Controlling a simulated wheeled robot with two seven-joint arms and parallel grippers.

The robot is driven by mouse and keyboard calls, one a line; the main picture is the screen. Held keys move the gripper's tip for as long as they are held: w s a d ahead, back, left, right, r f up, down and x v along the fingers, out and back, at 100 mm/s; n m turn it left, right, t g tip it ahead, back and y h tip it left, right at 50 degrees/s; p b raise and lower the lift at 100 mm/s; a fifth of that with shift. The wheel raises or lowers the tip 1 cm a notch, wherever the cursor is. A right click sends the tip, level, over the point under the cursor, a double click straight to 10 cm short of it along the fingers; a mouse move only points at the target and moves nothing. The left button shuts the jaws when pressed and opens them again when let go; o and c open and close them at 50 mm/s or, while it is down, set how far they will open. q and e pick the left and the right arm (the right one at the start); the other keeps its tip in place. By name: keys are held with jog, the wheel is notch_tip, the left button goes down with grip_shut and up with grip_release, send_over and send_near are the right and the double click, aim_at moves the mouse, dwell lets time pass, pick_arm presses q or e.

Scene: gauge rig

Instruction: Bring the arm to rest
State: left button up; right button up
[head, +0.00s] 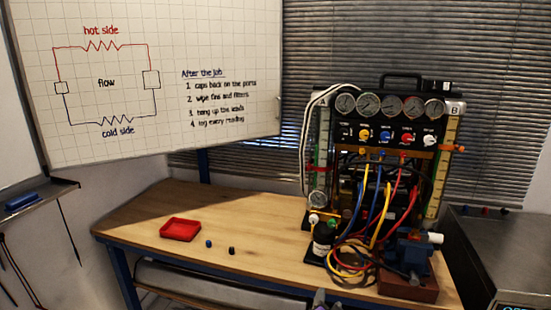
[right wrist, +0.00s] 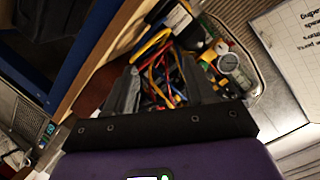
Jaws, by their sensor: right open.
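My right gripper (head: 328,299) just shows at the bottom edge of the head view, in front of the bench's front edge. In the right wrist view its two dark fingers (right wrist: 160,82) stand apart with nothing held between them. Beyond them are the coloured hoses (right wrist: 165,78) of the gauge rig, which look apart from the fingers. The gauge rig (head: 385,134) stands upright at the right of the bench, with a row of gauges and red, blue and yellow hoses (head: 378,215). Most of my right arm is hidden. My left gripper is not in view.
The bench's left part is mostly clear. A whiteboard (head: 150,75) stands behind.

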jog(key=s+a+f+n+g+y+p, duration=0.1)
jog(key=s+f+n+g+y+p, duration=0.2)
jog(key=s+f, duration=0.55)
jog(key=s+a+f+n+g+y+p, duration=0.15)
jog(key=s+f+g, duration=0.35)
jog(key=f, duration=0.6)
jog(key=s+a+f+n+g+y, duration=0.1)
jog(key=s+f+g, duration=0.2)
jog(key=s, duration=0.5)
jog(key=s+a+f+n+g+y+p, duration=0.1)
jog(key=s+f+n+g+y, duration=0.1)
jog(key=s, duration=0.7)
jog(key=shift+s+a+f+g+p, duration=0.15)
jog(key=shift+s+f+g+p, duration=0.15)
jog(key=shift+f+g, duration=0.3)
jog(key=shift+w+r, duration=0.1)
jog(key=shift+c, duration=0.5)
